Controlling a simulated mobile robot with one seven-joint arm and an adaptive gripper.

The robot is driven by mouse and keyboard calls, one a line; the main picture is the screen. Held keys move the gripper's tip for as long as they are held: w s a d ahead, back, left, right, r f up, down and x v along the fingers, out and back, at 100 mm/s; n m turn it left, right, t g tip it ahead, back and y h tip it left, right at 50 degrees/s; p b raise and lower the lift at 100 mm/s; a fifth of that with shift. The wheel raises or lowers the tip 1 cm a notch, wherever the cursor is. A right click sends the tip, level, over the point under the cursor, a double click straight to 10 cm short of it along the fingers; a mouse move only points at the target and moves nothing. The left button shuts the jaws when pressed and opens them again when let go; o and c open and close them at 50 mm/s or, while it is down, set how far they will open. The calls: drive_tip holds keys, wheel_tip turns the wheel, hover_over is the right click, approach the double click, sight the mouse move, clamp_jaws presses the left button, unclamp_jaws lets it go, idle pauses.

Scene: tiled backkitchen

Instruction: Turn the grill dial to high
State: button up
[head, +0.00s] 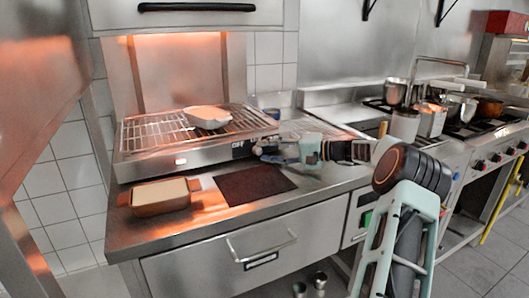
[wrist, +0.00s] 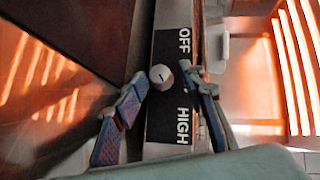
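The grill dial (wrist: 161,77) is a small pale round knob with a short dark mark. It sits on a black strip (wrist: 168,112) lettered OFF at one end and HIGH at the other, and I cannot tell which label the mark points to. My gripper (wrist: 162,82) is open, with one finger on each side of the dial; the right fingertip is very near it, and contact is unclear. In the head view my gripper (head: 264,152) is at the right end of the grill's front (head: 205,156), beside the OFF label. It mostly hides the dial there.
A pale dish (head: 207,116) sits on the grill rack (head: 150,130). A brown rectangular dish (head: 160,196) and a dark mat (head: 252,185) lie on the steel counter (head: 225,222) in front. Pots (head: 405,122) stand to the right. Steel hood and wall are above.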

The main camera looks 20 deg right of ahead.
drive_tip(key=v, duration=0.7)
drive_tip(key=shift+r, duration=0.1)
drive_tip(key=shift+w+a+r, duration=0.1)
